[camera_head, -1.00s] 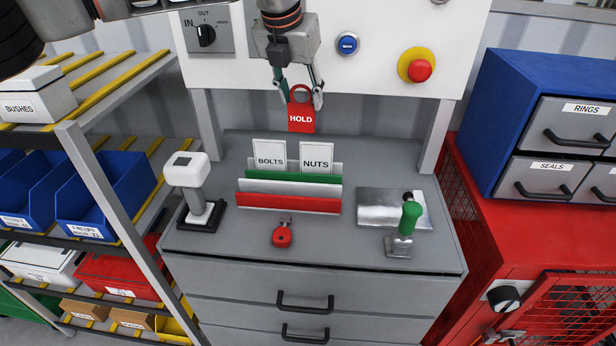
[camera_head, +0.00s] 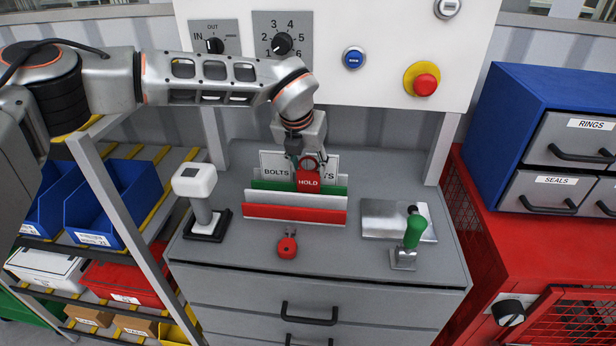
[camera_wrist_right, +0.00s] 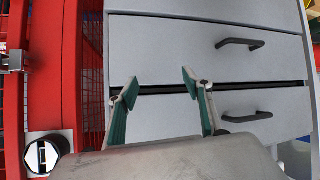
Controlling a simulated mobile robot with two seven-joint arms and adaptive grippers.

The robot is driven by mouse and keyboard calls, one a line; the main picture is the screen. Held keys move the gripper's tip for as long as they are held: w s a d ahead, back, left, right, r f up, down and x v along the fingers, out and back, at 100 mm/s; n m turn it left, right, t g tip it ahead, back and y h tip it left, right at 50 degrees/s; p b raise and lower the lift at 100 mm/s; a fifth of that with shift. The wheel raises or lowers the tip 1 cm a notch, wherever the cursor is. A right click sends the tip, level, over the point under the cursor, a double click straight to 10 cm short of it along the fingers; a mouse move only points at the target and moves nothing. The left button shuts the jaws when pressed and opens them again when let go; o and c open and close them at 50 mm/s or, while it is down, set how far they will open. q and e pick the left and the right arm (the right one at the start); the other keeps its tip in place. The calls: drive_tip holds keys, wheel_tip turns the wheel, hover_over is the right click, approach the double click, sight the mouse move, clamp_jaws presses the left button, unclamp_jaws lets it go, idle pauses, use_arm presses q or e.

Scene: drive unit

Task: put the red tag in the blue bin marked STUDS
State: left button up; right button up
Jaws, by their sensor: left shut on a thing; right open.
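The red tag (camera_head: 308,183), lettered HOLD, hangs from my left gripper (camera_head: 309,162), which is shut on it near its ring. The tag is in front of the white BOLTS card (camera_head: 275,170) and the card beside it, above the rack's coloured dividers. Two blue bins stand on the left shelf: a nearer one (camera_head: 113,212) and one further left (camera_head: 45,212), partly cut off by my arm and the shelf post. Their labels are too small to read, so I cannot tell which says STUDS. My right gripper (camera_wrist_right: 160,88) is open and empty before grey drawers.
A grey shelf post (camera_head: 118,205) stands between the bench and the bins. On the bench (camera_head: 345,258) are a white-headed device (camera_head: 200,190), a red padlock-like item (camera_head: 287,247) and a green-handled lever (camera_head: 413,230). A red cabinet (camera_head: 520,240) stands to the right.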

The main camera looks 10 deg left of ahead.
sight(308, 178)
use_arm(q)
drive_tip(key=shift+f, duration=2.1)
drive_tip(key=shift+f, duration=0.2)
drive_tip(key=o, duration=0.9)
drive_tip(key=shift+o, duration=0.2)
drive_tip(key=shift+r, duration=0.1)
